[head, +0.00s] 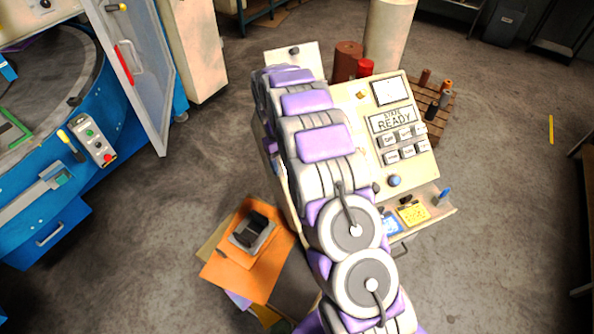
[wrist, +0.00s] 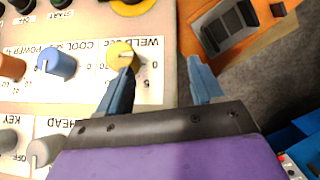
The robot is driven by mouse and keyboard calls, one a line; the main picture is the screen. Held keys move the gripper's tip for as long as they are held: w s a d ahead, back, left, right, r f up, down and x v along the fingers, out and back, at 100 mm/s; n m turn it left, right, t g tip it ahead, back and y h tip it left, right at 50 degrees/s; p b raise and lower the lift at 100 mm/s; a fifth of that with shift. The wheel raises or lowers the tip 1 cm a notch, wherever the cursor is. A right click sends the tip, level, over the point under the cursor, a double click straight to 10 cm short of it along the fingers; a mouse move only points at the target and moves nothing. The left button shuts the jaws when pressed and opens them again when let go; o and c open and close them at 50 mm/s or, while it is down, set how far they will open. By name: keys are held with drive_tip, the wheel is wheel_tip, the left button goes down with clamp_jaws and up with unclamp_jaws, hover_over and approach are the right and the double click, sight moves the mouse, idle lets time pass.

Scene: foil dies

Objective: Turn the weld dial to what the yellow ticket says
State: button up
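The yellow weld dial (wrist: 122,54) is on the cream panel in the wrist view, under the lettering "WELD sec". Its pointer is too small to read surely. My gripper (wrist: 161,66) is open, with two blue fingers apart. The left finger's tip is by the dial's lower edge; I cannot tell if it touches. The right finger is off the panel's edge, over the floor. Nothing is between the fingers. The yellow ticket (head: 412,214) lies on the console's front ledge in the head view; its writing is too small to read. My arm hides the gripper and dial there.
A blue dial (wrist: 55,64) and an orange dial (wrist: 11,67) sit left of the weld dial. A blue ticket (head: 389,224) lies beside the yellow one. The console display (head: 393,120) reads "READY". Orange sheets (head: 240,272) lie left of the console.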

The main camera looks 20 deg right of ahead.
drive_tip(key=d+r, duration=0.2)
drive_tip(key=shift+d, duration=0.4)
drive_tip(key=a+p+v, duration=0.1)
drive_tip(key=p+v, duration=0.2)
drive_tip(key=v, duration=0.8)
drive_tip(key=s+a+p+v, duration=0.1)
drive_tip(key=p+v, duration=0.3)
drive_tip(key=v, duration=0.7)
drive_tip(key=shift+s+a+r, duration=0.25)
drive_tip(key=shift+a+r, duration=0.15)
drive_tip(key=shift+a, duration=0.15)
